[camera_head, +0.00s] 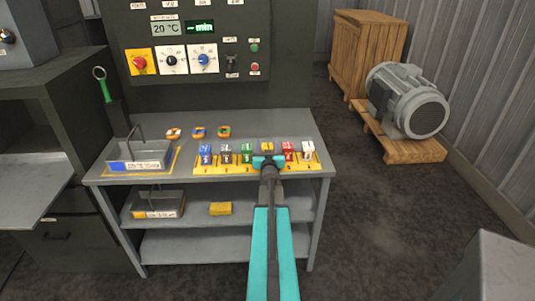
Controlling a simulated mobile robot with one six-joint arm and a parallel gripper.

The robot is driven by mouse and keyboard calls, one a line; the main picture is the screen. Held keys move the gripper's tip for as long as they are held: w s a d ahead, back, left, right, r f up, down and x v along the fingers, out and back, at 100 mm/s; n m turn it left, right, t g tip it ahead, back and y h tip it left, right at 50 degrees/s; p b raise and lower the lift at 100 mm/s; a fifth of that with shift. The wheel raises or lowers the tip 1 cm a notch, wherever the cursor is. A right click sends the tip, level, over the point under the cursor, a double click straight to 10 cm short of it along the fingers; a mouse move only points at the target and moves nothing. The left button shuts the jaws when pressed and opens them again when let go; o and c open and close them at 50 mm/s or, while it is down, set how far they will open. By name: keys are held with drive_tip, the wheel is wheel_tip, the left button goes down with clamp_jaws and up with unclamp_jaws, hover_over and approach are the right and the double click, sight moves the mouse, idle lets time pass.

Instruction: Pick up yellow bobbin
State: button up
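The yellow bobbin (267,147) stands in the row on a yellow rack (212,168) on the bench top, between the green bobbin (247,153) and the red bobbin (288,151). My gripper (266,160), with teal parts, is right in front of the yellow bobbin and hides its lower part. I cannot tell whether the fingers touch it or are open or shut.
Blue (205,154), grey (226,153) and white (308,151) bobbins also stand on the rack. Three small rings lie behind, including an orange one (173,133). A grey tray (150,163) with a handle is at left. The control panel (190,60) rises behind the bench.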

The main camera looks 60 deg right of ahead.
drive_tip(key=c, duration=0.9)
drive_tip(key=shift+o, duration=0.2)
drive_tip(key=shift+r, duration=0.15)
drive_tip(key=shift+r+b, duration=0.35)
drive_tip(key=shift+r, duration=0.25)
drive_tip(key=shift+r+b, duration=0.3)
drive_tip(key=shift+r, duration=0.6)
drive_tip(key=a, duration=0.2)
drive_tip(key=s+a+b, duration=0.1)
drive_tip(key=a+b, duration=0.1)
drive_tip(key=a, duration=0.1)
drive_tip(key=shift+s+a+r, duration=0.25)
drive_tip(key=shift+a+r, duration=0.1)
drive_tip(key=shift+s+a+r+b, duration=0.1)
drive_tip(key=shift+s+a+b, duration=0.1)
drive_tip(key=shift+a, duration=0.45)
drive_tip(key=shift+s+a+r+b, duration=0.1)
drive_tip(key=shift+s+a+b, duration=0.1)
drive_tip(key=shift+a, duration=0.4)
drive_tip(key=a+p, duration=0.2)
drive_tip(key=p, duration=0.1)
drive_tip(key=shift+s+a+r, duration=0.15)
drive_tip(key=shift+s+r, duration=0.05)
drive_tip(key=shift+r, duration=0.05)
drive_tip(key=a+p, duration=0.1)
drive_tip(key=p, duration=0.3)
drive_tip(key=shift+r, duration=0.1)
